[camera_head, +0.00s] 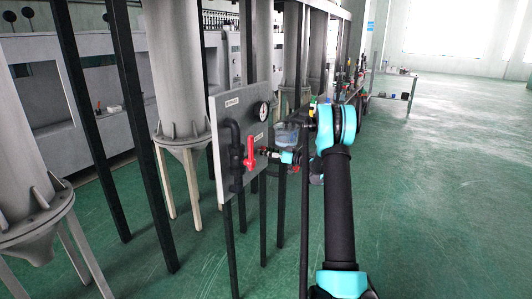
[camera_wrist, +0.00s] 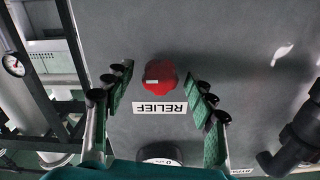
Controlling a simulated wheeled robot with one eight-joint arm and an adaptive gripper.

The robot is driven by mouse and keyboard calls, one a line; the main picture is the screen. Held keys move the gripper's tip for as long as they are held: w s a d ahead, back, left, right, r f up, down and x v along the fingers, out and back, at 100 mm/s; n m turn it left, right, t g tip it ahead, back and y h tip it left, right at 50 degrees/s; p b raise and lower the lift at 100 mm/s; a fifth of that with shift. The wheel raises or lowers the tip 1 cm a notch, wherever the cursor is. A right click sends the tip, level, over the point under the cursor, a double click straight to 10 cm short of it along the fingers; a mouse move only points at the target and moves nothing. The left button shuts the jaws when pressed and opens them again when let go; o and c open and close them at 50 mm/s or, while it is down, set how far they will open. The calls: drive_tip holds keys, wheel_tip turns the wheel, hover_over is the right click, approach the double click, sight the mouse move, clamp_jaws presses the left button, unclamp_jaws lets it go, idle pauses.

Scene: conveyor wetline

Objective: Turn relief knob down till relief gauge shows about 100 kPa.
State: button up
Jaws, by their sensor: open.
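The red lobed relief knob (camera_wrist: 160,77) sits on the grey panel in the wrist view, with an upside-down RELIEF label (camera_wrist: 160,108) beside it. My gripper (camera_wrist: 163,80) is open, one finger on each side of the knob, with clear gaps; it does not appear to touch it. In the head view my gripper (camera_head: 277,154) is at the panel's right side and mostly covers the knob. A round white gauge (camera_head: 261,110) is above it on the panel; its reading is too small to tell. In the wrist view only the gauge's dark rim (camera_wrist: 160,153) shows, its face mostly cut off.
The grey panel (camera_head: 222,112) stands on thin dark legs. A red lever (camera_head: 250,152) and black pipe (camera_head: 236,165) stick out left of my gripper. Dark posts and hoppers stand further left. Green floor (camera_head: 440,180) is open to the right.

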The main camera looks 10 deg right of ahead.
drive_tip(key=c, duration=1.2)
drive_tip(key=shift+o, duration=0.2)
